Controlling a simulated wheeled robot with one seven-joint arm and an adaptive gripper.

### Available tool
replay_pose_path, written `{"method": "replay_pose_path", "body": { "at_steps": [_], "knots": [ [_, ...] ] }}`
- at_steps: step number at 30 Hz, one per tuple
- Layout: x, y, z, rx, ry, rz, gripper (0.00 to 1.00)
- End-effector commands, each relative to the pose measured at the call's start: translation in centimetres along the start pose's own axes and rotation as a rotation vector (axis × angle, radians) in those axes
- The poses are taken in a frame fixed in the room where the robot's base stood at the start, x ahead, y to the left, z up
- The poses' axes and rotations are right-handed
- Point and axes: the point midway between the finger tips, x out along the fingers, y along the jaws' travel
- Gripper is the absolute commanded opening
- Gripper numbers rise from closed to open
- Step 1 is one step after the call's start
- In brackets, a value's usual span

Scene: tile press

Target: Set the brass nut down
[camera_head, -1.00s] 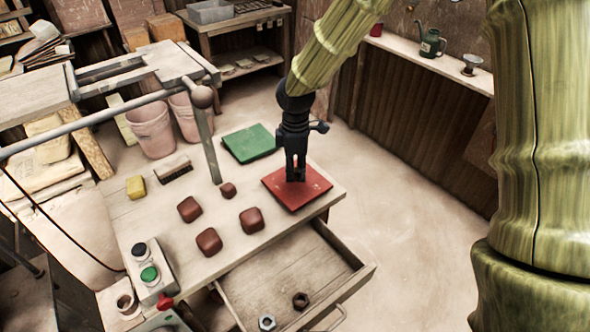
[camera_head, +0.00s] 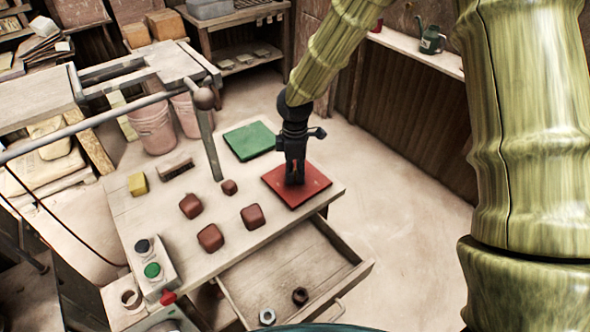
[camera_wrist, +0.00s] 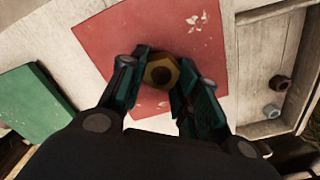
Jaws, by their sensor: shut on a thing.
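The brass nut (camera_wrist: 161,72) shows in the wrist view as a yellow hexagon with a dark hole. It is between the two fingers of my gripper (camera_wrist: 157,80), which is shut on it. Behind it is the red mat (camera_wrist: 110,40), which also shows in the head view (camera_head: 315,179) at the right end of the bench top. In the head view my gripper (camera_head: 294,180) points down over the red mat and hides the nut. I cannot tell whether the nut touches the mat.
An open drawer (camera_head: 320,255) below the bench holds a grey nut (camera_head: 267,316) and a dark brown nut (camera_head: 300,296). A green mat (camera_head: 249,141) lies beyond the red one. Several red-brown blocks (camera_head: 252,216) sit to the left. A post (camera_head: 209,145) rises behind them.

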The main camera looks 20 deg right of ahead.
Motion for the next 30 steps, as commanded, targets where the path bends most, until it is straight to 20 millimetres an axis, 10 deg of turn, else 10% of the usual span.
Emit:
{"method": "replay_pose_path", "body": {
  "at_steps": [1,2,5,19,30],
  "knots": [
    [0.1,0.0,0.0,0.000,0.000,0.000,0.06],
    [0.1,0.0,0.0,0.000,0.000,0.000,0.36],
    [0.1,0.0,0.0,0.000,0.000,0.000,0.54],
    [-0.6,0.0,0.0,0.000,0.000,0.000,0.54],
    [-5.8,0.1,0.0,0.000,0.002,0.002,0.54]
  ]
}}
